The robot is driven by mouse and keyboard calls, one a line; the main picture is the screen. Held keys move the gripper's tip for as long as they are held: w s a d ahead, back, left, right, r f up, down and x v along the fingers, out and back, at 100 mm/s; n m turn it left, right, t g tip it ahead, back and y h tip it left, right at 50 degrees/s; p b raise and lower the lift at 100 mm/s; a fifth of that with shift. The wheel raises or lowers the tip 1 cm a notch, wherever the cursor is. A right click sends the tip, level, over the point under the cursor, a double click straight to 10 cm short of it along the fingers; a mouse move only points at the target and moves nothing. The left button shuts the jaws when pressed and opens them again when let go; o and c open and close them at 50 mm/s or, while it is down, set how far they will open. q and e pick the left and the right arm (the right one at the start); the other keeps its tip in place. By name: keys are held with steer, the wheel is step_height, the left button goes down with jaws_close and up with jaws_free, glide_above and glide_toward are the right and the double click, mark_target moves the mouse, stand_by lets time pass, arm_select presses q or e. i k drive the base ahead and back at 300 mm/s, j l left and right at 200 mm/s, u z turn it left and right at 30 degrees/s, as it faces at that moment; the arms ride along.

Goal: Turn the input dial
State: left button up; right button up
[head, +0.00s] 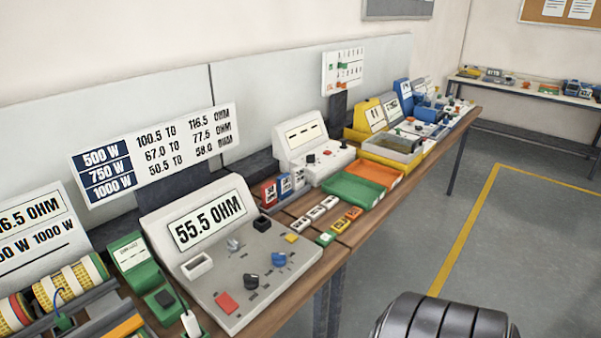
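A grey-white meter console (218,240) sits on the near part of the wooden bench, its screen reading 55.5 OHM. Its sloped panel carries several controls: a dark knob (251,282), a blue knob (279,259) and a pale grey-blue knob (233,245). A red button (227,302) and a black block (262,223) are also on it. No label tells me which knob is the input dial. Neither of my grippers shows in the head view.
A dark ribbed rounded thing (445,318) fills the bottom right. Green (351,191) and orange (375,174) trays lie farther along the bench. Wire-wound rolls (70,286) and a green device (132,257) stand left of the console. Open floor lies right, with a yellow line (468,228).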

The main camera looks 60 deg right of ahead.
mark_target(279, 260)
steer(key=k+z, duration=0.1)
steer(key=z, duration=1.5)
